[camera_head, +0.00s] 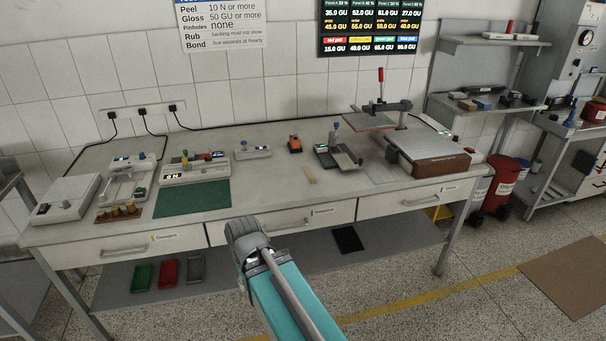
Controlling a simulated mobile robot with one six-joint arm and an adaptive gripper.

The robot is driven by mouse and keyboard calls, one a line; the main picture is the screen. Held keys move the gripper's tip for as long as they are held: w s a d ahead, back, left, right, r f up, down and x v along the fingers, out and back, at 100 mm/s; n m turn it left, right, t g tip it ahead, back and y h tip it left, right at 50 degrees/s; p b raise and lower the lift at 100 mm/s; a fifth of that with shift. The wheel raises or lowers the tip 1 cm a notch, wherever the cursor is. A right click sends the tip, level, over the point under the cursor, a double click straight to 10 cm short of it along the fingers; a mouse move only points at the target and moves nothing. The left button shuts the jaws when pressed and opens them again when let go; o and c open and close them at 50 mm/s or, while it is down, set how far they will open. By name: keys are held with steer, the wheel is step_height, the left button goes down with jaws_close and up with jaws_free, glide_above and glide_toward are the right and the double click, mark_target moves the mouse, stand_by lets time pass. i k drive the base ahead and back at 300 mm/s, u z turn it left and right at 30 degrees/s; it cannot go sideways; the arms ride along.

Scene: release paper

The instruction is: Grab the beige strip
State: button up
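A small beige strip (310,175) lies flat on the light grey workbench (270,190), a little right of the bench's middle. My arm reaches up from the bottom of the picture, teal with a grey joint at its upper end, in front of the bench's drawers. The fingers of my gripper do not show. The strip is in plain view, with nothing touching it from my arm.
A green mat (192,199) lies left of the strip. A large press (425,150) stands at right. The bench's front middle is clear.

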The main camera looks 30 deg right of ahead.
mark_target(312, 178)
steer(key=i, duration=0.85)
steer(key=z, duration=0.05)
